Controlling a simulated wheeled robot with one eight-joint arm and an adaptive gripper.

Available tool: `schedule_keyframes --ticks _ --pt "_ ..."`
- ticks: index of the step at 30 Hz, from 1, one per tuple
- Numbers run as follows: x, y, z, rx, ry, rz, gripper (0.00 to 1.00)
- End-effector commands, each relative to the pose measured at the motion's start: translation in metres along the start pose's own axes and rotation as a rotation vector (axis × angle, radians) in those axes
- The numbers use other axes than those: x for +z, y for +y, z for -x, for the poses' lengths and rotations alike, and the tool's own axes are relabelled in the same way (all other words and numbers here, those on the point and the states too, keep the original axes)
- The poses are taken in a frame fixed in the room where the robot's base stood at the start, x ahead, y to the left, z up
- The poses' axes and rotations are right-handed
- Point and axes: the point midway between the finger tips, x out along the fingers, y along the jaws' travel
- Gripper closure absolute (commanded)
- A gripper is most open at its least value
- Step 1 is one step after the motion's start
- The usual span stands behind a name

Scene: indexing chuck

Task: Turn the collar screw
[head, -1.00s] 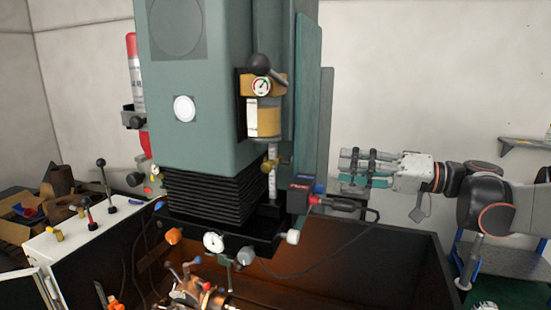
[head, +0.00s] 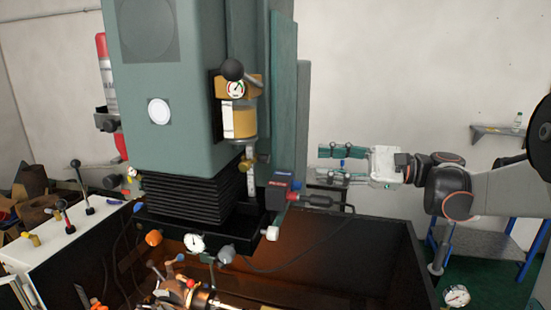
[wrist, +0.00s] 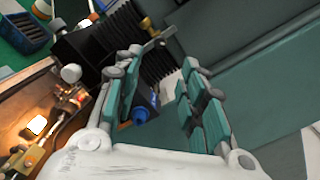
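The chuck assembly (head: 185,292) sits low in the machine's tray, at the bottom edge of the head view, partly cut off. It has metal parts with coloured handle ends. I cannot pick out the collar screw on it. In the wrist view, small metal and orange parts (wrist: 72,99) show at the left, possibly the same assembly. My gripper (head: 322,164) is to the right of the machine column, well above and away from the chuck. Its teal fingers are spread and empty; the gap also shows in the wrist view (wrist: 162,62).
The green machine column (head: 175,90) with black bellows (head: 190,200) stands left of my gripper. The tray wall (head: 370,255) lies below. A control box with levers (head: 70,240) is at left.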

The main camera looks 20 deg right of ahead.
Motion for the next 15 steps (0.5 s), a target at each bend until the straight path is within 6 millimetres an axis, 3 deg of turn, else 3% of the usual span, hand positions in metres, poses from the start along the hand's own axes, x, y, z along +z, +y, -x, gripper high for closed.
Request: schedule_keyframes --ticks 15 --pt "0.002 0.0 -0.098 0.003 -0.003 0.003 0.62"
